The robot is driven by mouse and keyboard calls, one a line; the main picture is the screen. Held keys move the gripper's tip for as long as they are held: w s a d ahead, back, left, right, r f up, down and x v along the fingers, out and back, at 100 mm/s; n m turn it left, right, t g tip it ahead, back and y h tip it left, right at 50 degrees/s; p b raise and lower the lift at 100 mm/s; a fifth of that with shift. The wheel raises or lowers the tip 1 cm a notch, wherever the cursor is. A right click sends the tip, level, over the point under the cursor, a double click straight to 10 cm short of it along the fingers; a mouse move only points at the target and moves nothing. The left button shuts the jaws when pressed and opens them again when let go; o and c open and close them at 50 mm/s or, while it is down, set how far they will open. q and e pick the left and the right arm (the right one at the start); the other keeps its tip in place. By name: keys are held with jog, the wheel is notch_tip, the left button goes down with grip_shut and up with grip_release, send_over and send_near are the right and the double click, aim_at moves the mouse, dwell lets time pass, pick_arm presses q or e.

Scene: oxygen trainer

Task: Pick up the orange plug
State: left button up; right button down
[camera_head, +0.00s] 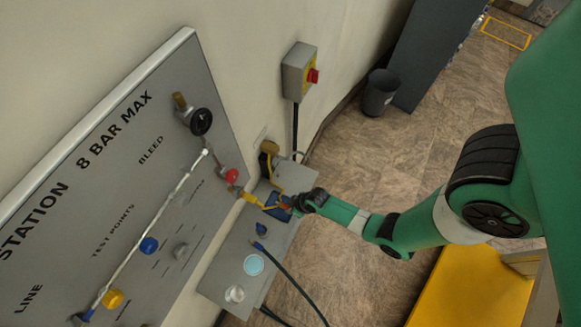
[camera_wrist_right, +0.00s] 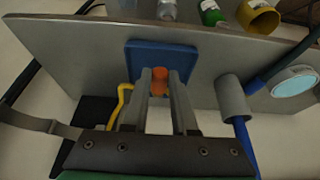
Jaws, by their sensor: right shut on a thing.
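The orange plug (camera_wrist_right: 159,83) shows in the right wrist view between the two fingers of my right gripper (camera_wrist_right: 160,92), which is shut on it. A blue square block (camera_wrist_right: 185,55) is directly behind the plug; I cannot tell whether they touch. In the head view, my right gripper (camera_head: 288,204) is over the blue block (camera_head: 276,213) on the grey shelf (camera_head: 222,268). The arm and gripper mostly hide the plug there. My left gripper is not in view.
A wall panel (camera_head: 60,200) with valves and coloured knobs stands left of the shelf. A dark hose (camera_head: 290,278) runs off the shelf's front. A grey switch box (camera_head: 298,72) is on the wall; a bin (camera_head: 380,92) stands on the floor.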

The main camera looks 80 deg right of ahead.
jog(key=s+a+r+p, duration=0.2)
jog(key=s+a+r, duration=0.6)
jog(key=s+r, duration=0.2)
jog(key=shift+s+a+r+p, duration=0.2)
jog(key=shift+s+p, duration=0.2)
jog(key=shift+s, duration=0.25)
jog(key=shift+y, duration=0.3)
